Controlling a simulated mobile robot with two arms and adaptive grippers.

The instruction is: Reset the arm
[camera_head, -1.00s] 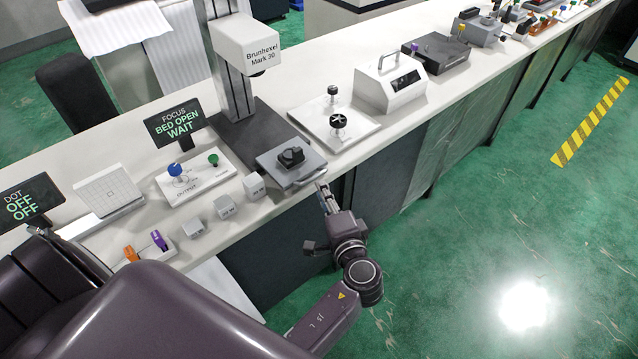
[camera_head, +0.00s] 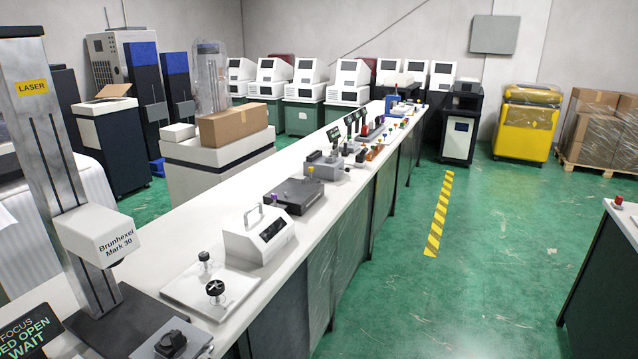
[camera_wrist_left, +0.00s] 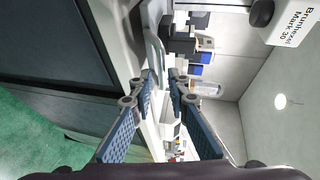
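My left gripper (camera_wrist_left: 162,82) shows only in the left wrist view. Its two blue ribbed fingers are apart with nothing gripped between them. A pale grey handle (camera_wrist_left: 153,58) of the machine's bed is just beyond the fingertips; I cannot tell whether they touch. The laser machine marked Brunhexel Mark 30 (camera_head: 97,235) stands at the left in the head view, its label also at the top right of the wrist view (camera_wrist_left: 289,22). My right gripper is in neither view.
The long white bench (camera_head: 262,290) runs away from me, bearing a plate with black knobs (camera_head: 212,288), a white handled box (camera_head: 258,236) and a dark grey unit (camera_head: 293,195). Green floor (camera_head: 480,270) is open to the right, with another counter (camera_head: 610,262) at the far right.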

